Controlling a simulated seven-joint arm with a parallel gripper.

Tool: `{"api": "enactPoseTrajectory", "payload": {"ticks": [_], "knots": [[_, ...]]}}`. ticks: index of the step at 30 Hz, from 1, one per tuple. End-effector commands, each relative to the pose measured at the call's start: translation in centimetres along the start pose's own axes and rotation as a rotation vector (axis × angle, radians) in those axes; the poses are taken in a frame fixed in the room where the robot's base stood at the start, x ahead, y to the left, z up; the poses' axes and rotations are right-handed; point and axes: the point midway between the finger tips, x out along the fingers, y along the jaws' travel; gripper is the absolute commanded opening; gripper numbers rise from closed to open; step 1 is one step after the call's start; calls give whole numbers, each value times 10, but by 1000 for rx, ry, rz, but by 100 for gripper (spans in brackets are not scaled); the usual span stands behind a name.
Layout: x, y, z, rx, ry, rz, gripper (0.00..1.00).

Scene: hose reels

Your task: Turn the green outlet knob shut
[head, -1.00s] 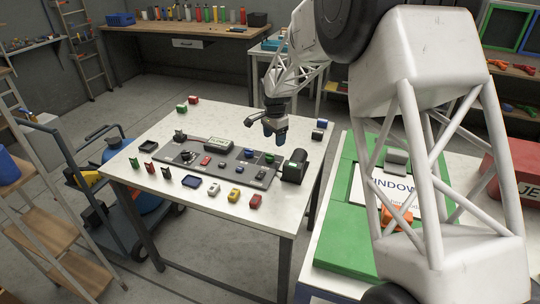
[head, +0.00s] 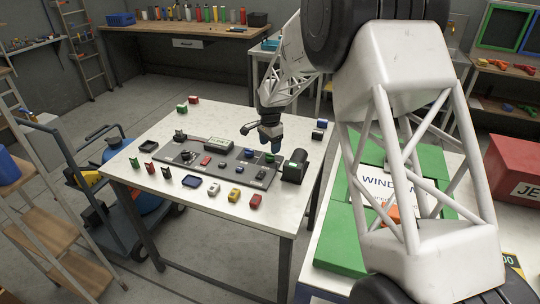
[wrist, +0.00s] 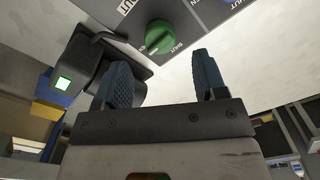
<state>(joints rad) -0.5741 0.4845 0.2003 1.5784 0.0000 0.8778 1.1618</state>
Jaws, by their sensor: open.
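The green outlet knob (wrist: 159,36) sits on the grey panel (wrist: 195,14) at the top of the wrist view, with the word SHUT printed beside it. A pale mark shows on the knob's lower left side. My gripper (wrist: 163,68) is open and empty. Its two blue fingers point toward the panel, apart from the knob, which appears just beyond the gap between the fingertips. In the head view my gripper (head: 270,136) is above the right part of the panel (head: 182,156), and the small green knob (head: 270,157) shows below it.
A black device (head: 293,168) stands at the panel's right end; its lit green square (wrist: 63,83) shows in the wrist view. Small coloured blocks, such as a yellow one (head: 234,195) and a red one (head: 255,201), lie along the white table's front (head: 215,212).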

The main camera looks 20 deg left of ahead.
Motion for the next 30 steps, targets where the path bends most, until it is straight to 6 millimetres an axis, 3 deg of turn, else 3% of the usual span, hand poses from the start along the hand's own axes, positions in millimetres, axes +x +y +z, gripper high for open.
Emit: {"api": "enactPoseTrajectory", "payload": {"ticks": [12, 25, 30], "knots": [[46, 0, 0, 0, -1, 2, 65], [52, 0, 0, 0, 0, 0, 65], [52, 0, 0, 0, 0, 1, 41]]}}
